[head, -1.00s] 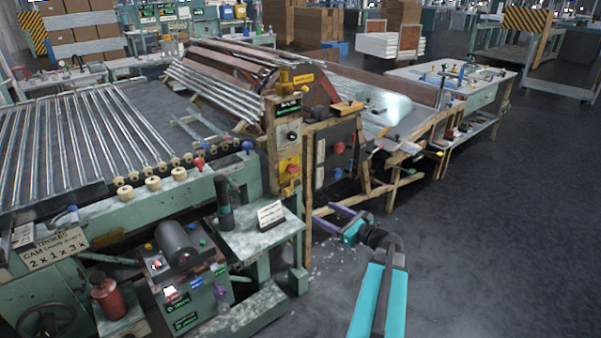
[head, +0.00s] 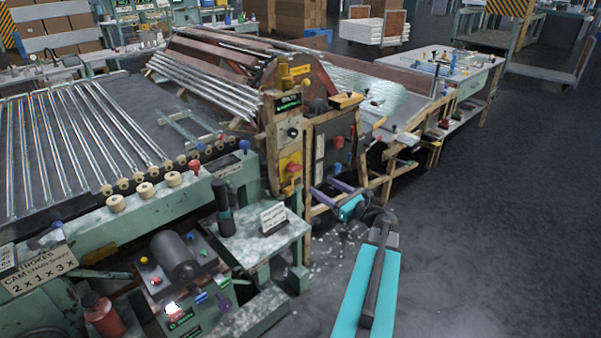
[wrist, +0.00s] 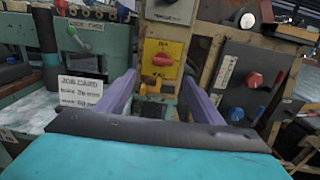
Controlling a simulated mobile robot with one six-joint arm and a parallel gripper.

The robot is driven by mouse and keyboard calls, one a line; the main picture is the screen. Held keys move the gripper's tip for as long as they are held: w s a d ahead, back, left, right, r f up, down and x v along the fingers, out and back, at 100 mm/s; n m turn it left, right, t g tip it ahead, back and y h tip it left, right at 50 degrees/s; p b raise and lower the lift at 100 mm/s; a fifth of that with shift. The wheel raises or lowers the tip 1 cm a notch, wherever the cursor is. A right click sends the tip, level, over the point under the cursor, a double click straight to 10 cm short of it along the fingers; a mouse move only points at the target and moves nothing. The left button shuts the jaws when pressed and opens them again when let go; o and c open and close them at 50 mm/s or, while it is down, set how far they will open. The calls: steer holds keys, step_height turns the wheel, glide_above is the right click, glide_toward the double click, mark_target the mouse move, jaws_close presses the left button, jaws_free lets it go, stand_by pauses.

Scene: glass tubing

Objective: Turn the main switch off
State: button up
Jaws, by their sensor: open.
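A yellow switch plate with a red knob (head: 293,167) is on the front of the wooden-framed control post; it looks like the main switch. In the wrist view the red knob (wrist: 162,60) shows wider than tall on the yellow plate (wrist: 153,48), whose small lettering I cannot read surely. My gripper (head: 322,187) is open and empty, to the right of and a little below the plate in the head view. In the wrist view its purple fingers (wrist: 160,80) point toward the plate, with the knob between and just above the tips. They appear apart from the knob.
A dark panel with a red knob (wrist: 255,80) and a blue knob (wrist: 237,114) stands right of the plate. A job card (wrist: 82,90) stands on the green bench (head: 250,243) at left. A wooden post edge is close to the gripper. Open floor lies to the right.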

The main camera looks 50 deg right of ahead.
mark_target(298, 170)
steer(key=shift+s+d, duration=0.1)
steer(key=shift+d, duration=0.05)
steer(key=w, duration=0.4)
steer(key=w+p, duration=0.1)
steer(key=w, duration=0.4)
steer(key=w+d+p, duration=0.1)
steer(key=w, duration=0.3)
steer(key=shift+w, duration=0.25)
